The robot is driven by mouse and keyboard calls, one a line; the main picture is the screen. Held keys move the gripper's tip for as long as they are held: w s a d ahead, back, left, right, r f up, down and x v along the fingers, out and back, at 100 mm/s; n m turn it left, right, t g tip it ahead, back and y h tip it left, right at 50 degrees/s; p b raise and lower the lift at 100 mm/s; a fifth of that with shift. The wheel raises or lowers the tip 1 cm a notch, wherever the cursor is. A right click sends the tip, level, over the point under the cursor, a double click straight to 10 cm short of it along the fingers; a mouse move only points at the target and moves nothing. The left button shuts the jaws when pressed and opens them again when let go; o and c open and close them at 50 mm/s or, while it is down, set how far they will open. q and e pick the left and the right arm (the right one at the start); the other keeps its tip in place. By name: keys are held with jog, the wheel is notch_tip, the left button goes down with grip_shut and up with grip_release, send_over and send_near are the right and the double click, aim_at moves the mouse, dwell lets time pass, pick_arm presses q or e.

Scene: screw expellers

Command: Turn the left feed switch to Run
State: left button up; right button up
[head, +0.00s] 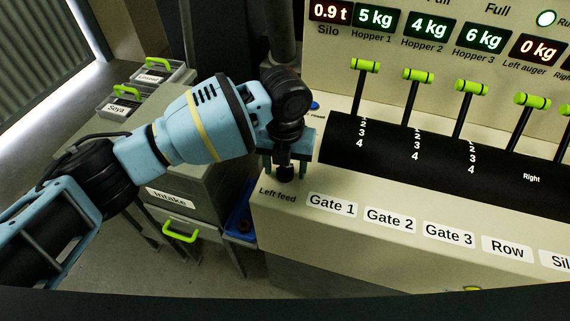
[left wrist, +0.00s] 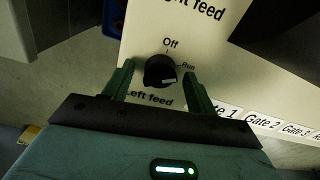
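The left feed switch is a round black knob (left wrist: 160,72) on the cream panel, with "Off" printed above it, "Run" at its upper right and "Left feed" below. A pale mark shows on the lower right of its face; I cannot tell surely which label it points to. In the head view the knob (head: 285,173) sits under my left gripper (head: 285,160). In the left wrist view my left gripper (left wrist: 157,88) is open, one finger on each side of the knob, with gaps visible. My right gripper is not in view.
To the right are labelled levers with green handles, such as the Gate 1 lever (head: 366,66), above a dark curved cover (head: 400,150). Displays (head: 375,18) line the panel top. Left of the panel stands a grey Intake cabinet (head: 205,175) with bins (head: 120,103) behind.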

aim_at(285, 168)
pick_arm(q)
jog(key=shift+r, duration=3.9)
jog(key=shift+s+f, duration=0.1)
